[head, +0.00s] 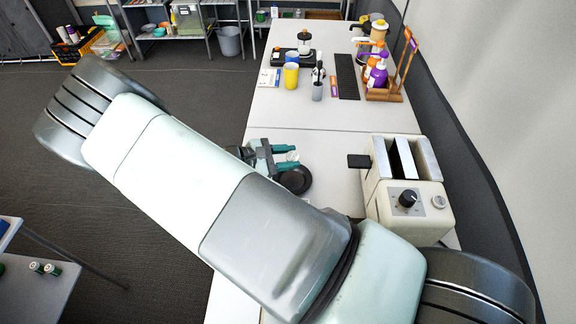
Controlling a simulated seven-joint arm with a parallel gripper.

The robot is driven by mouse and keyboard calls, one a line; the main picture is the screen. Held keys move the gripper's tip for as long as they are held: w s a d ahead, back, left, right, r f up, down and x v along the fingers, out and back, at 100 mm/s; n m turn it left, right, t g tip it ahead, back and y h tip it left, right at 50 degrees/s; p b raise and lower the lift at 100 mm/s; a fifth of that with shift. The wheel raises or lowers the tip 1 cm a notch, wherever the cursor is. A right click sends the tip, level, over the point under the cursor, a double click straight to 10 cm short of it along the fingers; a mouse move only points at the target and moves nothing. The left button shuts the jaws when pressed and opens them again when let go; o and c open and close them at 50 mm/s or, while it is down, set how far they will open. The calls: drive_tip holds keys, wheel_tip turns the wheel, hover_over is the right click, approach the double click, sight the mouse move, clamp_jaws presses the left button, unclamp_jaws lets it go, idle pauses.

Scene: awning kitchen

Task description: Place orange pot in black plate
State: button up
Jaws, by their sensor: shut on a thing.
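My gripper (290,157) is over the near part of the white table, with its teal fingers pointing right. It is shut on a small pale thing (292,156), of which only a little shows between the fingers. A round black thing (298,181), which looks like the black plate, lies just below the fingers in the picture. My arm covers part of it. I cannot make out an orange pot for sure; my gripper and arm hide much of the near table.
A cream toaster (405,200) stands to the right of the gripper. Farther back on the table are a yellow cup (291,77), a grey cup (317,91), a black mat (346,77) and a wooden caddy (384,92) with bottles. The table between these and the gripper is clear.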

wheel_tip(320, 180, up, 5)
drive_tip(key=n+g+y, duration=0.1)
drive_tip(key=n, duration=0.2)
hover_over(287, 174)
drive_tip(key=s, duration=0.3)
wheel_tip(287, 174, down, 5)
drive_tip(key=shift+d+r, duration=0.15)
drive_tip(key=shift+w+f, duration=0.1)
drive_tip(key=shift+f, duration=2.3)
drive_tip(key=shift+f, duration=0.1)
drive_tip(key=o, duration=1.1)
